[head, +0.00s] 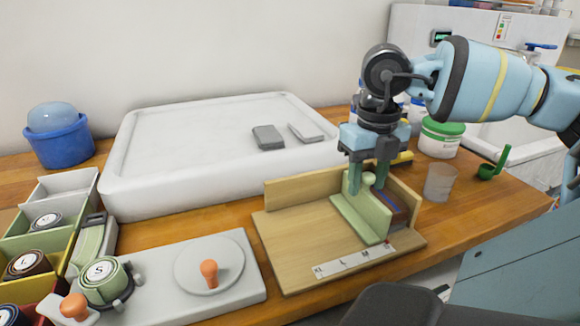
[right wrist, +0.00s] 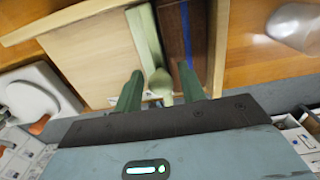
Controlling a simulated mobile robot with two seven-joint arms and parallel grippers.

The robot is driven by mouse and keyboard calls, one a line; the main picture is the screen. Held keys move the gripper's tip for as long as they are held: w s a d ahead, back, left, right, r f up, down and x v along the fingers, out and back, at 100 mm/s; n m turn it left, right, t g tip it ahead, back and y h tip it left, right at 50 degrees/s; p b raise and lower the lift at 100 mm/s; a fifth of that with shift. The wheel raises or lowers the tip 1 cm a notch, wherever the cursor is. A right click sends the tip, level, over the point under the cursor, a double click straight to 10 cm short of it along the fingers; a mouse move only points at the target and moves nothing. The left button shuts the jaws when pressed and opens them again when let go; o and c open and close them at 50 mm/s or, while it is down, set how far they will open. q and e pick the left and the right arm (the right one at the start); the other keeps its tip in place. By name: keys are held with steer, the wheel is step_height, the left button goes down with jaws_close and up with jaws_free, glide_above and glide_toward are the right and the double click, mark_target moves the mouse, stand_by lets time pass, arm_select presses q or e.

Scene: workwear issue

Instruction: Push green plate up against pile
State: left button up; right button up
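The pale green plate (head: 362,222) stands on a wooden tray (head: 290,250), with a round knob (head: 369,178) on it. It also shows in the right wrist view (right wrist: 143,35). The pile (head: 397,208), dark brown with a blue stripe, lies on the plate's right; it also shows in the right wrist view (right wrist: 174,35). Plate and pile are very close; I cannot tell whether they touch. My right gripper (head: 368,182) points down with its green fingers apart, one either side of the knob (right wrist: 161,83), gaps showing. My left gripper is out of view.
The tray has raised back and right walls and a lettered strip (head: 354,260) in front. A clear cup (head: 440,183) and green-lidded tub (head: 442,138) stand right. A grey board with orange knobs (head: 210,268) is left; a large white tray (head: 200,150) lies behind.

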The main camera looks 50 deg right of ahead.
steer(key=shift+r+p, duration=0.5)
steer(key=shift+r, duration=0.15)
steer(key=shift+r+p, duration=0.35)
step_height(320, 180, up, 3)
steer(key=shift+f+p, duration=0.1)
steer(key=shift+p, duration=1.1)
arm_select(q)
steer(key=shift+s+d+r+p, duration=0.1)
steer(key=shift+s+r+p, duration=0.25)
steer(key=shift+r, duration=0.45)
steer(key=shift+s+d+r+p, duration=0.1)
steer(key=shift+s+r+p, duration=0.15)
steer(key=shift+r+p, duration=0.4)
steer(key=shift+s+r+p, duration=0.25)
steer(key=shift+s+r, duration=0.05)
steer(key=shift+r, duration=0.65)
arm_select(e)
steer(key=shift+r, duration=1.65)
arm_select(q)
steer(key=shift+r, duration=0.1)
